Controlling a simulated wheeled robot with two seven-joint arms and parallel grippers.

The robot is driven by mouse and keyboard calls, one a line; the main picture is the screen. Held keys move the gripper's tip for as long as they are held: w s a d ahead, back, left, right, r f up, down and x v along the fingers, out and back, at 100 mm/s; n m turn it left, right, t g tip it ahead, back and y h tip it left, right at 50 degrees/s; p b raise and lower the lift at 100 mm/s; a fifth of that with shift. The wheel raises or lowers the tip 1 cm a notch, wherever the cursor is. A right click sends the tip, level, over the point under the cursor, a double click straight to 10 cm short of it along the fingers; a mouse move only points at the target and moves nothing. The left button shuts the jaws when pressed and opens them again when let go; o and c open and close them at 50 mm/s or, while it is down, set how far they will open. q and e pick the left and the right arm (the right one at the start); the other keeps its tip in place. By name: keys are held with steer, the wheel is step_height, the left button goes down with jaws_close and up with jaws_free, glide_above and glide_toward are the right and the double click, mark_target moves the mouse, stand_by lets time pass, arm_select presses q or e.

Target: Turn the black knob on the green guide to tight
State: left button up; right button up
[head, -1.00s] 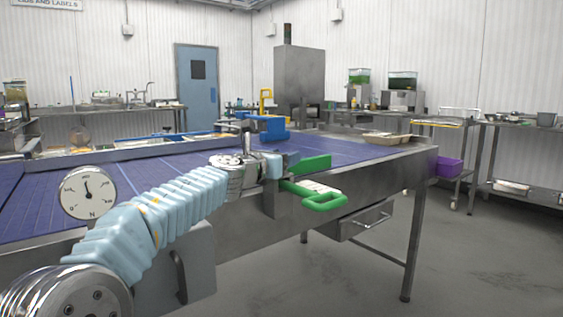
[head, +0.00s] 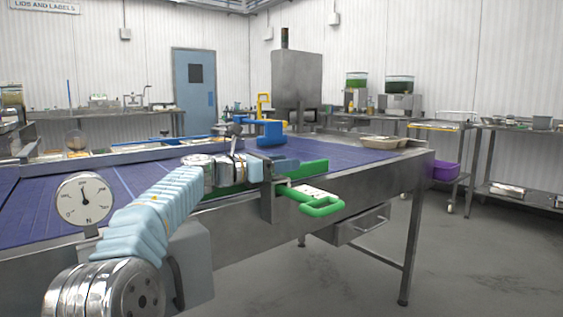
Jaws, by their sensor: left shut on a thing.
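The green guide (head: 308,170) stands along the near edge of the blue conveyor belt. Part of it also shows below my left wrist. My left arm reaches in from the left, and my left gripper (head: 272,166) is at the near belt edge, at the guide's left part. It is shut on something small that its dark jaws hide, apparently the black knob. I cannot see the knob's face or how far it is turned. A green handle (head: 318,205) with a pale plate sticks out from the belt edge just below. My right gripper is not in view.
A round dial marked N (head: 84,200) stands at the left near edge. A blue fixture (head: 270,134) stands across the belt, and beige trays (head: 382,141) lie at its far right end. A drawer (head: 358,224) hangs under the frame. The floor at right is clear.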

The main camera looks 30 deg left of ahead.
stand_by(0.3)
arm_select(q)
steer(key=o, duration=1)
steer(key=v, duration=0.7)
steer(key=shift+s+a+b, duration=0.15)
steer(key=shift+s+b, duration=0.05)
steer(key=shift+b, duration=0.2)
steer(key=shift+r, duration=0.1)
